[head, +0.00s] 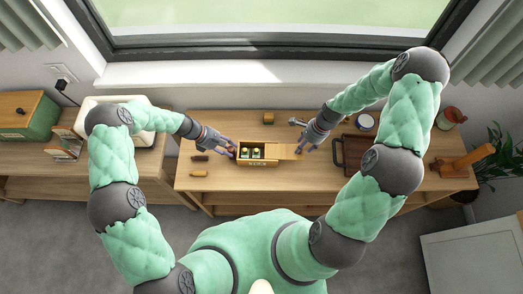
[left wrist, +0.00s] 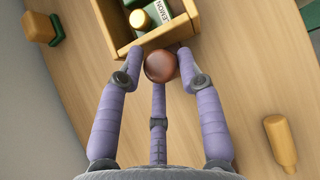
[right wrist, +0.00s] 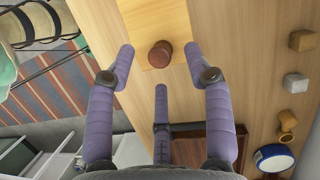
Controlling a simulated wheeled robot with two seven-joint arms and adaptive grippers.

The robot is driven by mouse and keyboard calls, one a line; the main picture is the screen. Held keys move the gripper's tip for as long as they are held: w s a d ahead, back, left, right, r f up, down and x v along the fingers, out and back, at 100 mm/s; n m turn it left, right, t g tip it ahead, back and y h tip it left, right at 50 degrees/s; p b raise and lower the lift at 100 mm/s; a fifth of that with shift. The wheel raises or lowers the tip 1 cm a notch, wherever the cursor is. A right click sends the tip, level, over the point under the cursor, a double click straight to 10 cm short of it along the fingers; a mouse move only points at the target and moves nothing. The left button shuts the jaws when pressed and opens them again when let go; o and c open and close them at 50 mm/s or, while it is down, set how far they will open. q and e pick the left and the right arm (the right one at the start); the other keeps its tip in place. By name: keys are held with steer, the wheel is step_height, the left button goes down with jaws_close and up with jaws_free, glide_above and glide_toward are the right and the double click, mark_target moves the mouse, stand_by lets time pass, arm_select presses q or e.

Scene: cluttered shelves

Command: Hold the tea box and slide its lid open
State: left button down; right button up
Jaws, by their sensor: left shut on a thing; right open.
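The wooden tea box (head: 258,160) stands on the table, its left part uncovered, with green packets and round yellow-topped items inside; a packet reading LEMON shows in the left wrist view (left wrist: 157,14). The lid (head: 289,151) is a light wood panel extending out to the right of the box. My left gripper (head: 233,152) is shut on a round brown knob (left wrist: 160,66) at the box's left end. My right gripper (head: 303,148) is open at the lid's right end. The lid's brown knob (right wrist: 160,54) lies ahead between its spread fingers, apart from them.
A dark brown tray (head: 349,152) stands just right of my right gripper. Small wooden pieces (head: 199,173) lie left of the box, and a wooden block (head: 268,118) lies behind it. A wooden stand (head: 462,162) is at the far right. The table in front of the box is narrow.

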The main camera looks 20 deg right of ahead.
steer(key=v, duration=1)
stand_by(0.3)
arm_select(q)
steer(key=c, duration=0.7)
jaws_free()
steer(key=shift+c, duration=0.2)
